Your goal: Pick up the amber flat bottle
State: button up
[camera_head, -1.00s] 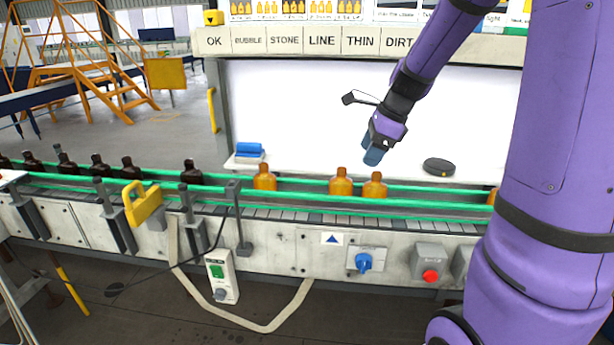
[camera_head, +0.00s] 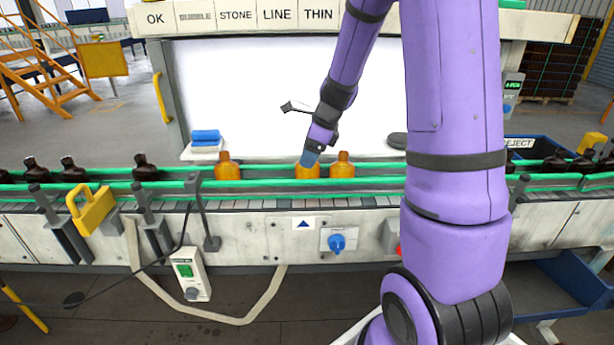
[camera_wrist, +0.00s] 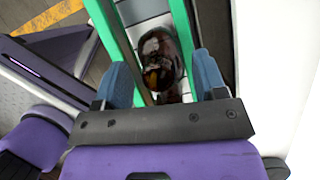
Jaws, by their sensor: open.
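Three orange-amber bottles stand on the conveyor in the head view: a left one (camera_head: 228,167), a middle one (camera_head: 307,172) and a right one (camera_head: 342,165). I cannot tell from their shapes which is the flat one. My gripper (camera_head: 310,158) points down at the middle bottle and covers its neck. In the wrist view my gripper (camera_wrist: 163,82) is open, with a blue finger on each side. A glossy dark brown-amber bottle (camera_wrist: 160,58) shows between and just beyond the fingers; no grip on it shows.
Green guide rails (camera_head: 265,183) run along both sides of the conveyor. Several dark bottles (camera_head: 74,170) stand farther left, and more stand at right. A blue block (camera_head: 206,137) lies on a ledge behind, and a dark round object (camera_head: 397,140) sits right of my gripper.

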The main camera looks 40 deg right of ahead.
jog(key=shift+x, duration=1.35)
jog(key=shift+c, duration=0.5)
jog(key=c, duration=0.7)
jog(key=shift+r, duration=0.15)
